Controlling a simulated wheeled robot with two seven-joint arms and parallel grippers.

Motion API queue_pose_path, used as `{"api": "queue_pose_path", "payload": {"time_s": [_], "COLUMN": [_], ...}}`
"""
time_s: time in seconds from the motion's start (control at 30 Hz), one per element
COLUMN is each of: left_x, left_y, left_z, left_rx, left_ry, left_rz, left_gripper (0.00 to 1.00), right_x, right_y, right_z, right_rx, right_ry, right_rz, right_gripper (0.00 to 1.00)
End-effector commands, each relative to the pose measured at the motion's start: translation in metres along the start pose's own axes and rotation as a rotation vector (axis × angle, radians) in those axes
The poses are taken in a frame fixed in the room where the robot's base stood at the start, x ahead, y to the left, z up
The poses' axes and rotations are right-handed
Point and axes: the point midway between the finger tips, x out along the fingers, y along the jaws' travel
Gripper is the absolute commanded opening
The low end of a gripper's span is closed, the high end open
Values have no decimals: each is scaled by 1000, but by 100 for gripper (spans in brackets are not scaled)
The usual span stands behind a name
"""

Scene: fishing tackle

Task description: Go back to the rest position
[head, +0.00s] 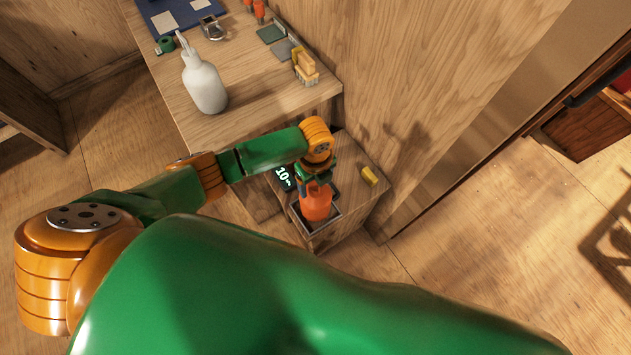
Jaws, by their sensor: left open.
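My left arm reaches in from the left across the picture. Its gripper (316,178) is over the small low wooden stand (358,203), pointing down at an orange object (316,204). The gripper is open around or just above the top of this object; I cannot tell whether the fingers touch it. The orange object stands in a dark-rimmed square tray (331,226) on the stand. My right gripper is not in view.
A taller wooden table (250,75) behind holds a white bottle (204,85) and a yellow brush-like item (305,68). A wooden wall stands close at right.

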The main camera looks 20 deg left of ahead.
Motion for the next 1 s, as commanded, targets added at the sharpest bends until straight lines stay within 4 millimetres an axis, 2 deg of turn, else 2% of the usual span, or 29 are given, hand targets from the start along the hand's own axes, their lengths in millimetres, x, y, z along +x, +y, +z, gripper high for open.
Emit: {"api": "queue_pose_path", "payload": {"time_s": [0.1, 0.3, 0.47, 0.57, 0.67, 0.73, 0.83, 1.0], "left_x": [-26, -62, -70, -67, -61, -61, -63, -64], "left_y": [-1, 4, 5, 5, 5, 8, 18, 44], "left_z": [1, -8, -9, -20, -54, -72, -78, -66], "left_rx": [2, 1, 0, -47, -263, -511, -856, -1279], "left_ry": [-1, -1, 0, 25, 113, 188, 254, 283], "left_rz": [-4, -4, 1, -22, -103, -167, -223, -263], "left_gripper": [76, 76, 76, 76, 76, 76, 76, 76], "right_x": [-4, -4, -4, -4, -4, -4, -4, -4], "right_y": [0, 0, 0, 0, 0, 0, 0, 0], "right_z": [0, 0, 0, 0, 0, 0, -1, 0], "right_rx": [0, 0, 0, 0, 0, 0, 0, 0], "right_ry": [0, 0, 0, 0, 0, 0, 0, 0], "right_rz": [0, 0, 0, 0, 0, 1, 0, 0], "right_gripper": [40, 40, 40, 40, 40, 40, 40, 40]}}
